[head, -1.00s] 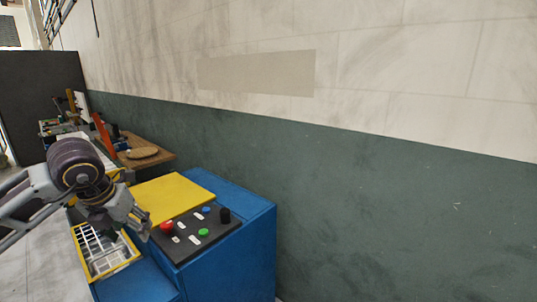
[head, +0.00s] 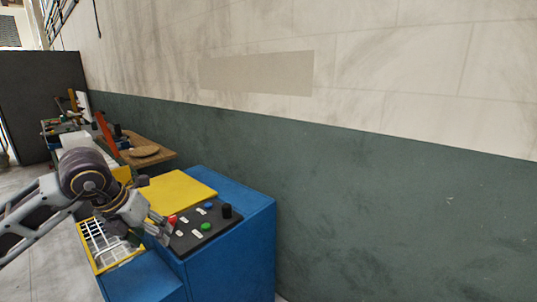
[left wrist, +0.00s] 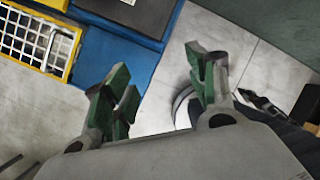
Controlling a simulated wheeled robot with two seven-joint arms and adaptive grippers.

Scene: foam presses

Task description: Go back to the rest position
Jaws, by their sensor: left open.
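My left gripper (head: 158,230) hangs at the front left of the blue press cabinet (head: 240,250), beside the dark control panel. It covers part of the panel's left edge and the red button. In the left wrist view my left gripper (left wrist: 163,88) has its two green-padded fingers wide apart. Nothing is between them; the floor and the blue cabinet side show beyond. My right gripper is not in view.
The control panel (head: 190,240) carries red, green, blue and black controls. A yellow plate (head: 178,195) lies behind it. A yellow-framed white grid tray (head: 99,249) sits left of the cabinet. A wooden table (head: 162,158) stands farther back, near the wall.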

